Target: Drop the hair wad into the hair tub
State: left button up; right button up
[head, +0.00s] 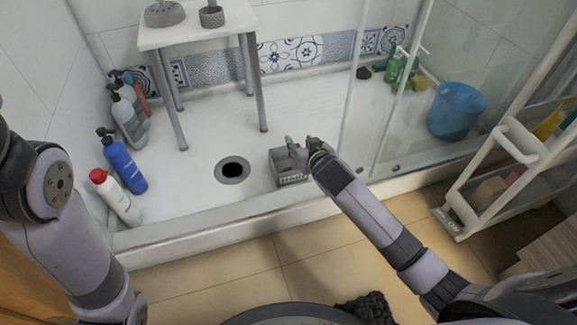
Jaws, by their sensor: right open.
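The hair tub (291,180) is a small grey open box with a label on its front. It stands on the white shower floor, right of the drain. My right gripper (300,150) is open at the tub's right rear side, its fingers overlapping the tub's rim in the head view. I cannot make out a hair wad between the fingers, and the tub's inside is partly hidden by the gripper. My left arm comes in at the left edge, but its gripper is out of view.
The round drain (232,170) is a dark hole. A white stool (190,32) stands behind it. Several bottles (122,160) line the left wall. A blue bucket (456,112) stands behind the glass at right, near a white cart (520,145). A raised ledge (215,232) edges the shower.

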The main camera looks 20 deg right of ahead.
jog(key=v, duration=0.7)
jog(key=shift+s, duration=0.2)
jog(key=shift+r, duration=0.15)
